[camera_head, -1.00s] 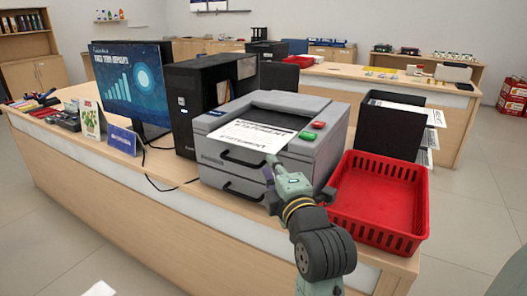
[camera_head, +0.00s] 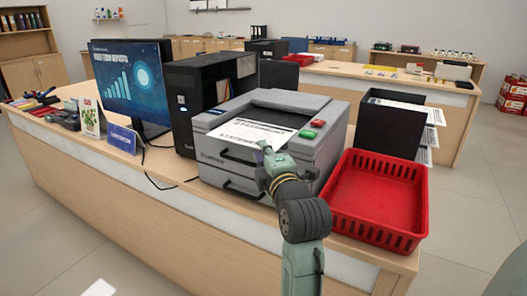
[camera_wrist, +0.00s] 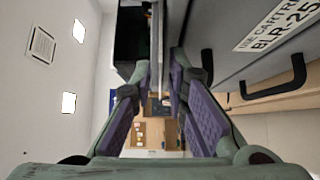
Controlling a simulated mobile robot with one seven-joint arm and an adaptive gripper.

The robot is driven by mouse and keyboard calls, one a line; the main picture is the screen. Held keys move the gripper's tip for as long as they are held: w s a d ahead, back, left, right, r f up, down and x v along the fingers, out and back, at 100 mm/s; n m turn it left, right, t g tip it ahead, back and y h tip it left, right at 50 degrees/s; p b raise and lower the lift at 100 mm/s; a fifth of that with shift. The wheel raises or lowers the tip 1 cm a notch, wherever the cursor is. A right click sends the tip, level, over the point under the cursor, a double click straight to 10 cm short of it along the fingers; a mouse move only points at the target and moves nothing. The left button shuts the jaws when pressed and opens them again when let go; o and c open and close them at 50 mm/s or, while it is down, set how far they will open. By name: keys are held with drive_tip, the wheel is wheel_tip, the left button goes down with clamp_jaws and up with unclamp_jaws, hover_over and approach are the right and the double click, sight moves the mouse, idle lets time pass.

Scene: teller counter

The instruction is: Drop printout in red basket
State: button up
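The printout (camera_head: 255,131), a white sheet with bold black print, lies on the front of the grey printer's top (camera_head: 290,104), its front edge jutting toward me. My gripper (camera_head: 262,154) is at that front edge, low and close to the printer's front. In the wrist view my gripper (camera_wrist: 164,66) has its two purple-padded fingers apart, with a thin pale edge between them that may be the printout seen edge-on; contact is not clear. The red basket (camera_head: 380,192) stands empty on the counter, right of the printer.
A black bin (camera_head: 392,128) with papers stands behind the basket. A black computer tower (camera_head: 190,95) and a monitor (camera_head: 130,85) stand left of the printer. The printer's front has black handles (camera_wrist: 277,82). The basket sits near the counter's right end.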

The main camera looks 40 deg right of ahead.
clamp_jaws()
idle(0.8)
wheel_tip(320, 180, up, 2)
drive_tip(key=shift+r+p, duration=0.25)
drive_tip(key=shift+p, duration=0.5)
drive_tip(key=s+a+r+p, duration=0.1)
drive_tip(key=s+a+r, duration=0.1)
drive_tip(key=s, duration=0.4)
drive_tip(key=s+a+r, duration=0.3)
drive_tip(key=s, duration=0.4)
drive_tip(key=shift+a+p, duration=0.2)
drive_tip(key=shift+p, duration=0.15)
